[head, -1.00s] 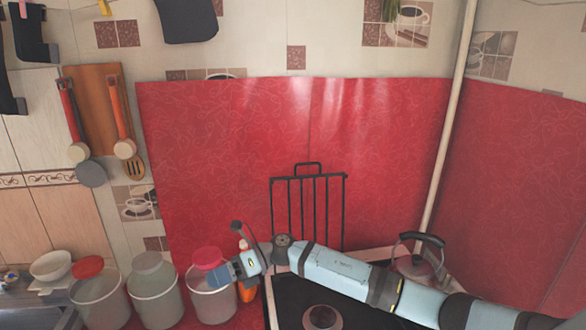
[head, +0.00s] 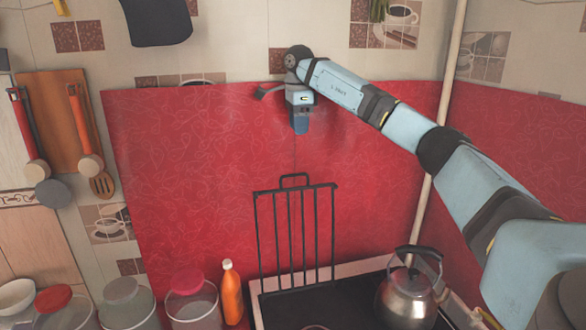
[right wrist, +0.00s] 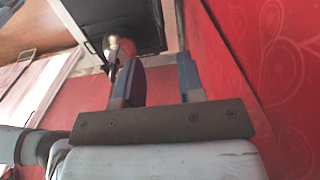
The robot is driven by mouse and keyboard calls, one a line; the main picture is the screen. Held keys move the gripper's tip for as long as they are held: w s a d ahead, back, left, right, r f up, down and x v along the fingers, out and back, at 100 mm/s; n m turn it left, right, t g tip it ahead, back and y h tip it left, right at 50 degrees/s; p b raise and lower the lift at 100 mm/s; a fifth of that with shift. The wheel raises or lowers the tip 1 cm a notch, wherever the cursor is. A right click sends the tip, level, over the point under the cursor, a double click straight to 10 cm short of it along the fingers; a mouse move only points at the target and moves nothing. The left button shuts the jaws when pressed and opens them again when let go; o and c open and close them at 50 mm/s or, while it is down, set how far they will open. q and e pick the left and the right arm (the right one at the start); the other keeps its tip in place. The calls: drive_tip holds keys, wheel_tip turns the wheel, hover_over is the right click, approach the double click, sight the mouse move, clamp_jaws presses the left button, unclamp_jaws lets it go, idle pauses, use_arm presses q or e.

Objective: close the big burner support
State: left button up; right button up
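The big burner support (head: 297,236), a black barred grate with a small loop on top, stands upright at the back of the dark stove top (head: 345,312), in front of the red wall covering. My right gripper (head: 300,128) hangs fingers-down above the support, apart from it. In the right wrist view, its two blue fingers (right wrist: 158,82) are spread with a gap between them and nothing held. The dark stove top also shows at the top of that view (right wrist: 120,18). My left gripper is not in view.
A metal kettle (head: 408,297) stands on the stove's right side. An orange bottle (head: 232,294) and lidded jars (head: 192,303) stand to the left of the stove. A pale pipe (head: 428,205) runs up the wall corner behind my right arm.

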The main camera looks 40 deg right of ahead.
wheel_tip(320, 180, down, 12)
drive_tip(key=shift+a+f+p, duration=0.1)
drive_tip(key=shift+p, duration=0.9)
drive_tip(key=shift+f, duration=0.45)
clamp_jaws()
